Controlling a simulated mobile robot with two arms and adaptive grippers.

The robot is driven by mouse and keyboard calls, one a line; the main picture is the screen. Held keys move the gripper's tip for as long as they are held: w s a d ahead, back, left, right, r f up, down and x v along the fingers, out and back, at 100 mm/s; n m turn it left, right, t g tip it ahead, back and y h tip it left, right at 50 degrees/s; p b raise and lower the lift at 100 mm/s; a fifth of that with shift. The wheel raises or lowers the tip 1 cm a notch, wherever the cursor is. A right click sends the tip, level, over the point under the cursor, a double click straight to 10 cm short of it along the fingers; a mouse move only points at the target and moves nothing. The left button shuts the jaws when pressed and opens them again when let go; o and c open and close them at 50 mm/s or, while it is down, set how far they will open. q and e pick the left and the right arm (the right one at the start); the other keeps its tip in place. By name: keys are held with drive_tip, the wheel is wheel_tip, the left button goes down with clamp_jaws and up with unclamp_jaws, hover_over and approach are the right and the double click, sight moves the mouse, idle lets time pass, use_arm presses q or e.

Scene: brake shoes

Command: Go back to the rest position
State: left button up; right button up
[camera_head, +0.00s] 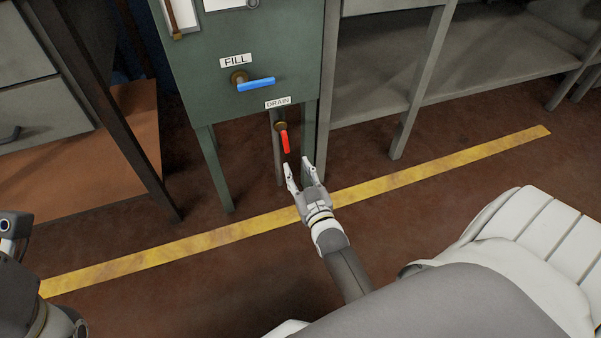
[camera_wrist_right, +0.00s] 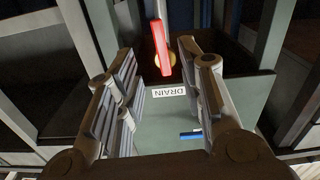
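My right gripper (camera_head: 302,174) is open and empty, a little below and in front of the red drain handle (camera_head: 286,142). The red handle hangs down from a brass valve under the DRAIN label. In the right wrist view, the red handle (camera_wrist_right: 161,47) shows beyond and between the open fingers (camera_wrist_right: 160,95), apart from them. The blue fill handle (camera_head: 256,84) lies sideways beside the FILL label (camera_head: 236,61), above the drain valve. A bit of my left arm (camera_head: 30,270) shows at the left edge; its fingers are not in view.
The green cabinet (camera_head: 200,85) stands on legs in front of me. Grey shelving (camera_head: 420,70) is at the right, and a grey drawer unit (camera_head: 40,110) at the left. A yellow floor stripe (camera_head: 430,171) crosses in front of them. The floor (camera_head: 200,290) before it is clear.

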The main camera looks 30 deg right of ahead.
drive_tip(key=shift+v, duration=0.8)
drive_tip(key=shift+w, duration=0.1)
